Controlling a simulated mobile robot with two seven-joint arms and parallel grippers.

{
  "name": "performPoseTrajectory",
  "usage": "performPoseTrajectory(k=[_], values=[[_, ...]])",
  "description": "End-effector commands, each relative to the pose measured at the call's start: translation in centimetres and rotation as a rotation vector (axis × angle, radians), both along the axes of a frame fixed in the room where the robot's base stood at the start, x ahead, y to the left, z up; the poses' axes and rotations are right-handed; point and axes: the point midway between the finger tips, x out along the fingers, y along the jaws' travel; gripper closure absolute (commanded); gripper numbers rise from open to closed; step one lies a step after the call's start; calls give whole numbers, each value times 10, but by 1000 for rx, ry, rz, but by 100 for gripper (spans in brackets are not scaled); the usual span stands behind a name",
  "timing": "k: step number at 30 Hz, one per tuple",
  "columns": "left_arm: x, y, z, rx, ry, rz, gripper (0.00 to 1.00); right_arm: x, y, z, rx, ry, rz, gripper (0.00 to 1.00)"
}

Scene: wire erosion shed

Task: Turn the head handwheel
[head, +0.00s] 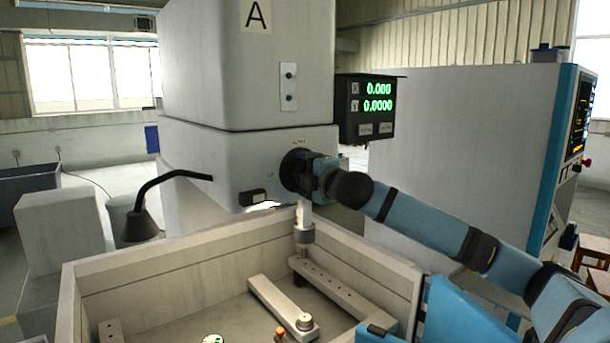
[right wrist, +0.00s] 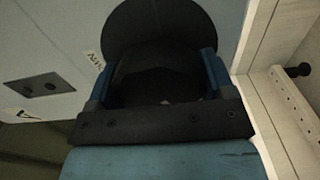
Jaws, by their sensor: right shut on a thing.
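The head handwheel (head: 296,170) is a dark round wheel on the front of the white machine head (head: 235,165). It also shows in the right wrist view as a dark disc (right wrist: 160,28). My right gripper (head: 314,177) is at the wheel and shut on it, with its blue fingers on either side in the right wrist view (right wrist: 158,85). The gripper and wrist hide part of the wheel in the head view. My left gripper is not in view.
A readout box (head: 368,108) with green digits hangs right of the head. Below is an open tank (head: 160,262) with clamp bars (head: 284,306) inside. A black bent lamp (head: 142,222) stands left. A large cabinet (head: 460,150) stands behind my right arm.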

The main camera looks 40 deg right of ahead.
Motion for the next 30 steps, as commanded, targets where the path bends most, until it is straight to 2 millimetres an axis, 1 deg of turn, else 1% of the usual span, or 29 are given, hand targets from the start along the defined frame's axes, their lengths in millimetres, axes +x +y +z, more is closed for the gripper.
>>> performPoseTrajectory(k=[9,21,22,23,24,25,30], values=[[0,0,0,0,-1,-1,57,0,0,0,72,-8,0,48],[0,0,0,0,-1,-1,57,0,0,0,77,-9,0,48],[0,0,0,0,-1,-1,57,0,0,0,77,-9,0,20],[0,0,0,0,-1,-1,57,0,0,0,77,-9,0,13],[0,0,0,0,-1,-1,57,0,0,0,76,-8,0,4],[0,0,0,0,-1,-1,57,0,0,0,76,-8,0,0],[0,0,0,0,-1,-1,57,0,0,0,76,-8,0,0]])
